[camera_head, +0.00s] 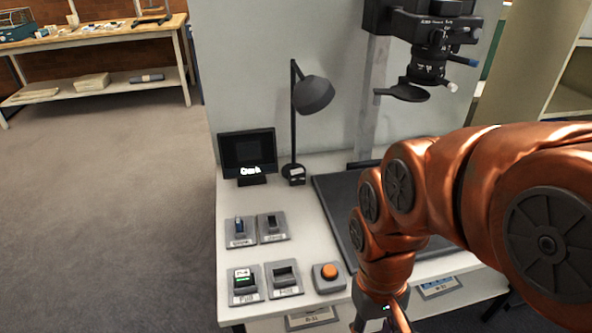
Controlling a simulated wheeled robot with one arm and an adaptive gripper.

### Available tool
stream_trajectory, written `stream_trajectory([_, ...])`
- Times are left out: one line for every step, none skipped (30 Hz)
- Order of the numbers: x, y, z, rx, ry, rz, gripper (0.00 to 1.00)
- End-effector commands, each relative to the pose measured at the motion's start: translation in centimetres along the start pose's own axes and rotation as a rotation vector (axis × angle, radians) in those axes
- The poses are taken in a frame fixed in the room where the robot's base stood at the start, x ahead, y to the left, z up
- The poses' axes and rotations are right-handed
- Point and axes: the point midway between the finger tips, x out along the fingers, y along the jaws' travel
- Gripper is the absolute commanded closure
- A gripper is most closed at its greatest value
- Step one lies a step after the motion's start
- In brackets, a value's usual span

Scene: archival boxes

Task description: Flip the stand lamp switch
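A black stand lamp (313,95) with a dome shade stands at the back of the white table, against the grey panel. A small dark box (297,175) with a pale label sits at the lamp's foot; whether it is a switch is too small to tell. Several switch plates lie at the table's left front: one with a bluish lever (239,227), one with a dark lever (271,225), one lit green (243,280) and a dark rocker (285,276). Their labels are mostly unreadable. My orange arm reaches down at the right; its gripper is below the bottom edge.
An orange push button (329,271) is right of the switch plates. A small black screen (248,153) stands left of the lamp. A dark baseboard (335,200) with a column and camera head (432,45) fills the table's right. Open floor (100,200) lies left.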

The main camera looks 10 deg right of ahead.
Motion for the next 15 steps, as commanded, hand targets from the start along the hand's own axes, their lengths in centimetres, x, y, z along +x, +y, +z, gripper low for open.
stream_trajectory([0.0,0.0,0.0,0.0,0.0,0.0,0.6])
stream_trajectory([0.0,0.0,0.0,0.0,0.0,0.0,0.6])
stream_trajectory([0.0,0.0,0.0,0.0,0.0,0.0,0.6])
stream_trajectory([0.0,0.0,0.0,0.0,0.0,0.0,0.6])
stream_trajectory([0.0,0.0,0.0,0.0,0.0,0.0,0.6])
stream_trajectory([0.0,0.0,0.0,0.0,0.0,0.0,0.6])
stream_trajectory([0.0,0.0,0.0,0.0,0.0,0.0,0.62])
stream_trajectory([0.0,0.0,0.0,0.0,0.0,0.0,0.65])
stream_trajectory([0.0,0.0,0.01,0.0,0.0,0.0,0.69])
stream_trajectory([0.0,0.0,0.0,0.0,0.0,0.0,0.72])
stream_trajectory([0.0,0.0,0.0,0.0,0.0,0.0,0.76])
stream_trajectory([0.0,0.0,0.0,0.0,0.0,0.0,0.8])
stream_trajectory([0.0,0.0,0.0,0.0,0.0,0.0,0.83])
stream_trajectory([0.0,0.0,0.0,0.0,0.0,0.0,0.86])
stream_trajectory([0.0,0.0,0.0,0.0,0.0,0.0,0.9])
